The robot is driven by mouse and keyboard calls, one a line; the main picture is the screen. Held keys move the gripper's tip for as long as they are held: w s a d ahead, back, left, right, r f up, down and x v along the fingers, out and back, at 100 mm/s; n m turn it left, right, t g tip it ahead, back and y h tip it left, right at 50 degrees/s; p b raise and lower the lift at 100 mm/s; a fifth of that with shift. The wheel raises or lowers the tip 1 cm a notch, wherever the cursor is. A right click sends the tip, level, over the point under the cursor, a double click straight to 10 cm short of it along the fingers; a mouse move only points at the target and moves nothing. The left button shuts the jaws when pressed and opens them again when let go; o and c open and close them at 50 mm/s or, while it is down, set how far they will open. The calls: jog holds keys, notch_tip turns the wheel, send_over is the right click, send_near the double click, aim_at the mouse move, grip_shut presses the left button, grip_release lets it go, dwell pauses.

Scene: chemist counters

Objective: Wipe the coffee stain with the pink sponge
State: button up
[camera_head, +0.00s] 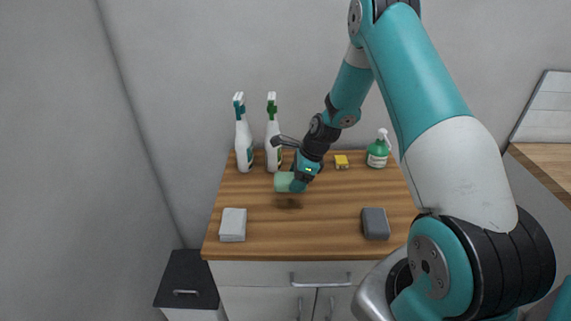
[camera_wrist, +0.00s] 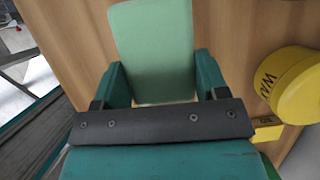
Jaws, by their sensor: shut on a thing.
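My gripper (camera_head: 298,183) is shut on a light green sponge-like block (camera_wrist: 155,50); its fingers (camera_wrist: 165,85) press on both sides. The block also shows in the head view (camera_head: 284,182), over the middle of the wooden counter (camera_head: 330,215). No pink sponge shows in either view. A dark brown patch (camera_head: 288,203) lies on the wood just in front of the block. It may be the coffee stain or partly shadow. The block looks raised above the wood, but I cannot tell the gap.
Two white spray bottles (camera_head: 243,145) (camera_head: 273,145) stand at the back left, a green bottle (camera_head: 377,152) at the back right. A yellow thing (camera_head: 341,161) is between them; a yellow tin (camera_wrist: 298,85) shows at the wrist. A white block (camera_head: 233,224) and grey block (camera_head: 375,223) lie in front.

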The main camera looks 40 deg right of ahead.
jog(key=shift+a+r+p, duration=0.1)
jog(key=shift+r+p, duration=0.95)
jog(key=shift+r, duration=0.55)
